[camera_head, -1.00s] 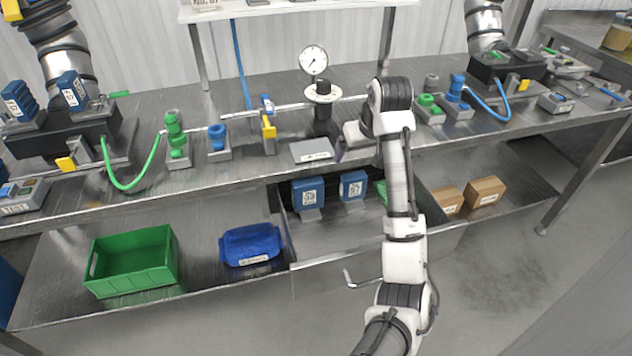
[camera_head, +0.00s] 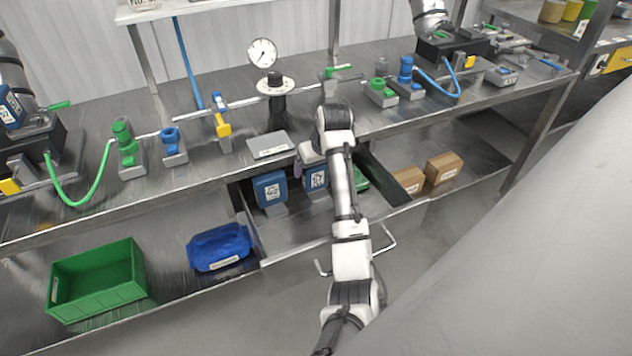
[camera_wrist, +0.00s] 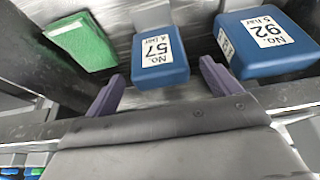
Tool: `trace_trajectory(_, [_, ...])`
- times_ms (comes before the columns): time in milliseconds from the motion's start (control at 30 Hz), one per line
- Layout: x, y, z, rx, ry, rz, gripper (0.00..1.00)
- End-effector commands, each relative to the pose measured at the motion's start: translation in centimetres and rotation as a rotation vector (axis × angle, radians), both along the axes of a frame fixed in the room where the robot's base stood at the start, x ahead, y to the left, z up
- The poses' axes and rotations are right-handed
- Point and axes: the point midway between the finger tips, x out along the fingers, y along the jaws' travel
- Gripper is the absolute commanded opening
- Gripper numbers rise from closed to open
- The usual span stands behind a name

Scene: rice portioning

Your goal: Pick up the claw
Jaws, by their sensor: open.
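No part is marked as a claw; blue blocks with grey metal pieces lie in the open drawer. The block labelled No. 57 (camera_head: 316,179) also shows in the wrist view (camera_wrist: 160,73), between and beyond my fingers. The block labelled No. 92 (camera_head: 269,189) is to its left in the head view and to the right in the wrist view (camera_wrist: 268,62). My gripper (camera_wrist: 162,72) is open, with two purple fingers and nothing between them in contact. In the head view my arm partly hides the gripper and drawer.
A green block (camera_wrist: 82,42) lies in the drawer (camera_head: 285,252) beside No. 57. The workbench edge is just above the drawer. A blue case (camera_head: 219,248) and green crate (camera_head: 97,281) are on the lower shelf at left, cardboard boxes (camera_head: 443,168) at right.

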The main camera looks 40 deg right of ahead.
Motion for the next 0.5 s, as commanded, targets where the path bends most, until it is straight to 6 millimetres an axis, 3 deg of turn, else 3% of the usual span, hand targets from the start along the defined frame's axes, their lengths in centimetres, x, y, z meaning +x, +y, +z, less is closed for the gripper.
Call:
trace_trajectory(133, [0.5, -0.1, -1.4, 0.001, 0.001, -0.001, 0.89])
trace_trajectory(367, [0.6, -0.2, -1.6, -0.001, -0.001, 0.0, 0.89])
trace_trajectory(500, [0.6, -0.1, -1.6, -0.001, -0.001, 0.0, 0.73])
